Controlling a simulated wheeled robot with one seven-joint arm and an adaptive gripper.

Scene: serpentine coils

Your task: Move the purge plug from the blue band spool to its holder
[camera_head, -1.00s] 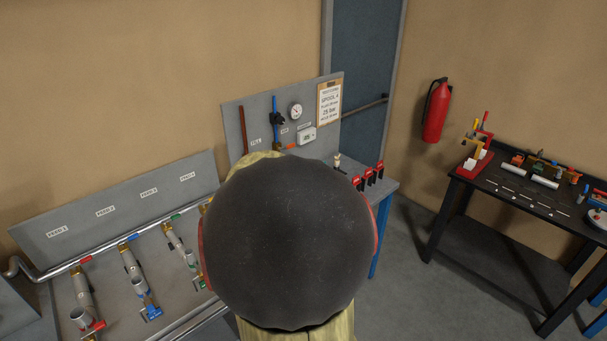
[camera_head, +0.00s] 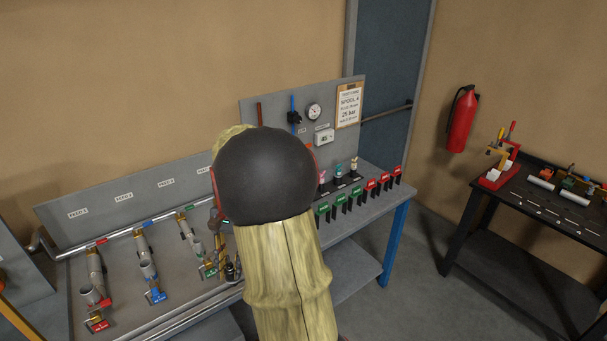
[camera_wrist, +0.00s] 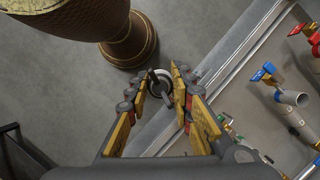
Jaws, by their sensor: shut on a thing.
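My gripper (camera_wrist: 160,76) is shut on a small round metal piece with a dark crossbar, seemingly the purge plug (camera_wrist: 157,88), in the wrist view. The held plug is over the grey bench's front edge and the floor, apart from the spools. The blue band spool (camera_head: 146,266) lies on the bench in the head view, second from the left, with a blue valve handle. It also shows in the wrist view (camera_wrist: 292,97), right of my gripper, its end open. Small pieces stand in a dark rack (camera_head: 341,182) on the bench's right part; I cannot tell which place is the plug's holder.
My arm covers the middle of the head view. Red tags (camera_head: 384,179) and green tags (camera_head: 339,202) stand along the bench's right front. A gauge panel (camera_head: 270,110) rises behind. A black table (camera_head: 540,205) stands at right, with open floor between.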

